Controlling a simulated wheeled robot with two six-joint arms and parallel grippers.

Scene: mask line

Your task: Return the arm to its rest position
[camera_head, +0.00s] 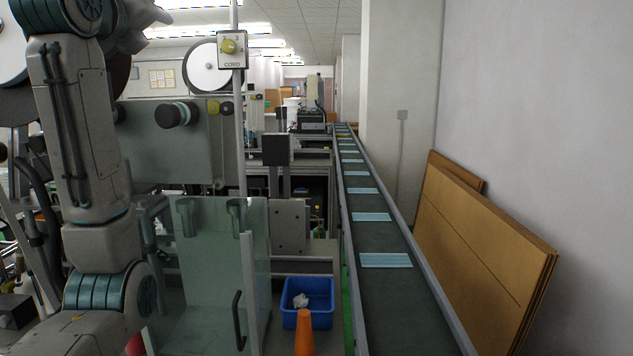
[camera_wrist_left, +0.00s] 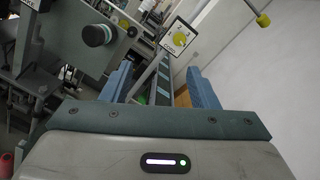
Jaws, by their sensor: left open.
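My left arm (camera_head: 85,150) stands bent along the left side of the head view. Its lower joint is near the bottom left, and the link rises almost upright to the top edge. The wrist end (camera_head: 120,25) is at the top left, partly cut off by the frame; the fingertips cannot be made out there. In the left wrist view my left gripper (camera_wrist_left: 160,84) has its two blue fingers spread apart, with nothing between them. A control box with a yellow knob (camera_wrist_left: 180,39) shows beyond the fingers. My right gripper is not in view.
A conveyor (camera_head: 385,290) carries several light blue masks (camera_head: 386,260) in a line. A grey machine (camera_head: 165,145) and clear guard panels (camera_head: 205,290) stand close to my left arm. A blue bin (camera_head: 318,318), an orange cone (camera_head: 304,335) and leaning cardboard sheets (camera_head: 480,250) flank the conveyor.

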